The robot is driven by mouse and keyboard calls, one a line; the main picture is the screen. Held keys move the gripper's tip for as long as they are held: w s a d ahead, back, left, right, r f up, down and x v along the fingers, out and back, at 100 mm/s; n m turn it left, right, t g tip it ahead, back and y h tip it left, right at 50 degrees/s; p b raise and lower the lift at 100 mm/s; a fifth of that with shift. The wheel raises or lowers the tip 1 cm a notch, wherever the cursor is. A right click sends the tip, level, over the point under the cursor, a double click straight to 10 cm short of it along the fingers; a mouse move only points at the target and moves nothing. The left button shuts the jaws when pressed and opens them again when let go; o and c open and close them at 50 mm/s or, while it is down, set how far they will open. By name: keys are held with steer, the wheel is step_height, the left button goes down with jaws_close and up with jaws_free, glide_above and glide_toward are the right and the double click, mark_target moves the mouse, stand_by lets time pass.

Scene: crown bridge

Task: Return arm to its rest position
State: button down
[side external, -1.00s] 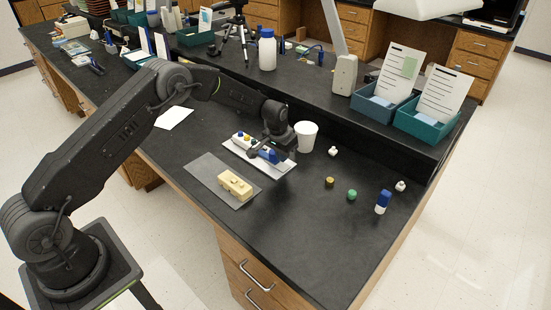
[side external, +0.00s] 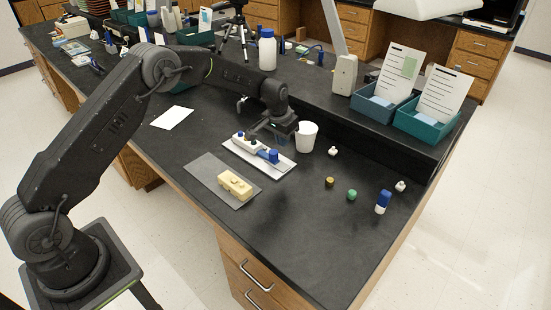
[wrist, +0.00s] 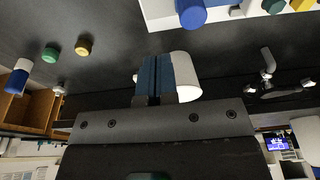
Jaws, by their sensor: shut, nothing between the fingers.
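My gripper (side external: 286,136) is raised above the bench, behind the white tray (side external: 288,169) and beside the white cup (side external: 306,137). In the wrist view its two blue fingers (wrist: 155,63) are together and empty, partly in front of the cup (wrist: 187,76). The tray holds a white block with dark knobs (side external: 244,140) and a piece with a blue cylinder (side external: 273,156). The blue cylinder also shows at the top of the wrist view (wrist: 191,15). A pale yellow block (side external: 235,184) sits on a grey mat (side external: 208,168) in front.
A blue-and-white cylinder (side external: 383,201), a green piece (side external: 351,194), a gold piece (side external: 330,182) and small white pieces (side external: 333,151) stand apart at right. A raised shelf with bins (side external: 425,126) and a white bottle (side external: 267,50) lies behind. The front right bench is clear.

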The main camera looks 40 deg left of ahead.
steer(key=s+d+r+t, duration=0.1)
steer(key=s+d+r, duration=0.1)
steer(key=s+r, duration=0.75)
steer(key=s+d+r+t, duration=0.1)
steer(key=s+r, duration=0.5)
steer(key=r, duration=0.6)
steer(key=s+d+r+t, duration=0.1)
steer(key=s+d, duration=0.1)
steer(key=s, duration=2.2)
steer(key=shift+r, duration=0.35)
